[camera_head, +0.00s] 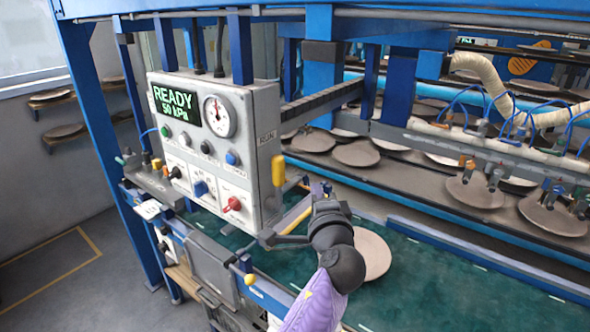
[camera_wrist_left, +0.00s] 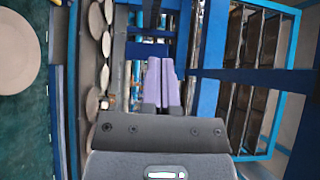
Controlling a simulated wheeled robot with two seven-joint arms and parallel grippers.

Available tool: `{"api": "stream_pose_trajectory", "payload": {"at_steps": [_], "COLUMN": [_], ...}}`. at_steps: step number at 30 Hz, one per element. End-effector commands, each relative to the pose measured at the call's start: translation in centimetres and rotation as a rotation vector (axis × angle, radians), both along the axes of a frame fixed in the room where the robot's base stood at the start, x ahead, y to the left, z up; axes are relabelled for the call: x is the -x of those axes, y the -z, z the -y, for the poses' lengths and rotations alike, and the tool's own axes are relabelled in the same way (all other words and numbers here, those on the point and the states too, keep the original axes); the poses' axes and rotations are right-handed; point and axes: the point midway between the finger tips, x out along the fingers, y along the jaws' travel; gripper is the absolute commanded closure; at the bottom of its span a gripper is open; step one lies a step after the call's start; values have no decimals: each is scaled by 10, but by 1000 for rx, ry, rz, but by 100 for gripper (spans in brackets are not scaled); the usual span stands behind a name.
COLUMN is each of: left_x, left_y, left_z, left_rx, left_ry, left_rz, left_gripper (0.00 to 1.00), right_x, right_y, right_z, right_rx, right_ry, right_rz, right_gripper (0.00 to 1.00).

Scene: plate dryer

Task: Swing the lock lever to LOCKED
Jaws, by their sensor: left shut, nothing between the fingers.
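The lever appears to be the upright yellow handle (camera_head: 278,170) on the right side of the grey control box (camera_head: 262,125), just below the word RUN. No LOCKED label is readable. My left gripper (camera_head: 322,188) is right of the box and a little lower than the yellow handle, apart from it in the head view. Its purple fingers are small and partly hidden there. In the left wrist view the fingers (camera_wrist_left: 162,80) lie together, shut and empty, and the handle does not show. My right gripper is not in view.
The box front carries a READY display (camera_head: 178,107), a gauge (camera_head: 219,116) and several knobs. A round plate (camera_head: 372,256) lies on the green belt (camera_head: 430,290) beside my arm. Blue posts and suction heads (camera_head: 468,172) stand behind. A yellow-tipped rod (camera_head: 249,279) sticks out low in front.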

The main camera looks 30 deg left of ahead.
Motion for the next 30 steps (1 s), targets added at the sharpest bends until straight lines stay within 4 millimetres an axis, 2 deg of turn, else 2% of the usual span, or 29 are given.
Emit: {"api": "stream_pose_trajectory", "payload": {"at_steps": [5,16,17,18,21,30], "left_x": [-15,-77,-76,-68,-55,-43], "left_y": [-1,-1,-2,-5,-5,-1], "left_z": [-12,-63,-67,-70,-78,-84], "left_rx": [-3,0,1,1,1,1], "left_ry": [0,-1,-1,-1,0,1], "left_rz": [0,0,-2,-2,-1,0], "left_gripper": [100,100,100,100,100,100], "right_x": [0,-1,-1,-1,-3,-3], "right_y": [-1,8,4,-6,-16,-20], "right_z": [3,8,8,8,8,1], "right_rx": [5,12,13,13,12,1], "right_ry": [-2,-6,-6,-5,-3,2], "right_rz": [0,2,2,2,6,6], "right_gripper": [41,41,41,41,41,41]}}
